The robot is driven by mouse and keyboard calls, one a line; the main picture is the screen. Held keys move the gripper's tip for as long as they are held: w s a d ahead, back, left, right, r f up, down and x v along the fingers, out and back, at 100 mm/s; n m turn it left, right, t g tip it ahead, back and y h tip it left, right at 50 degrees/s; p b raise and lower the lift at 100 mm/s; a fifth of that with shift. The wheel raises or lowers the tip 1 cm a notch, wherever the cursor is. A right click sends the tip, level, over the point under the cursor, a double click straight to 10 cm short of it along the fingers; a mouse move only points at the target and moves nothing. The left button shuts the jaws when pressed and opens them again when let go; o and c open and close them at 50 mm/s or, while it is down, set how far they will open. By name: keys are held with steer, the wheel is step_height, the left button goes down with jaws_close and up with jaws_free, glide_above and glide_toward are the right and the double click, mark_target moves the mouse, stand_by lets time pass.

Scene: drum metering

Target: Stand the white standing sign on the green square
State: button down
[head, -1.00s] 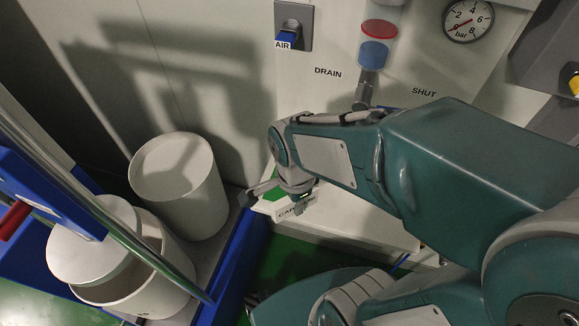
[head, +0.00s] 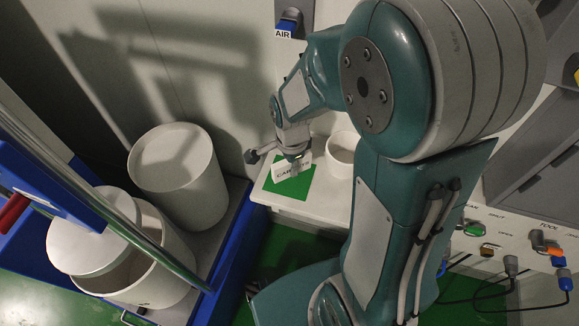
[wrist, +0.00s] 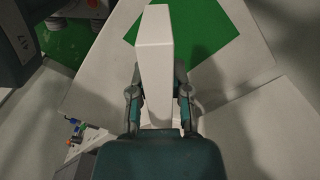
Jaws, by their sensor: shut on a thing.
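The white standing sign (head: 291,167), with dark lettering partly hidden, is held in my gripper (head: 296,160) at the white shelf. In the wrist view the sign (wrist: 155,60) is a pale block gripped between both fingers of my gripper (wrist: 158,100). The green square (head: 292,187) lies on the shelf top. In the head view the sign overlaps the upper part of the square. The green square (wrist: 195,30) also shows beyond and beside the sign in the wrist view. Whether the sign touches the square I cannot tell.
A white round container (head: 343,152) stands on the shelf right of the square. To the left, a white drum (head: 180,180) and an open drum (head: 160,262) stand in a blue-edged tray (head: 232,240). A metal rail (head: 110,215) crosses the left foreground.

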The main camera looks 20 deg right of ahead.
steer(key=w+f, duration=0.3)
steer(key=f, duration=0.1)
steer(key=shift+w+d, duration=0.1)
steer(key=shift+d, duration=0.2)
steer(key=shift+f, duration=1.45)
steer(key=c, duration=0.6)
jaws_free()
steer(key=shift+f, duration=0.1)
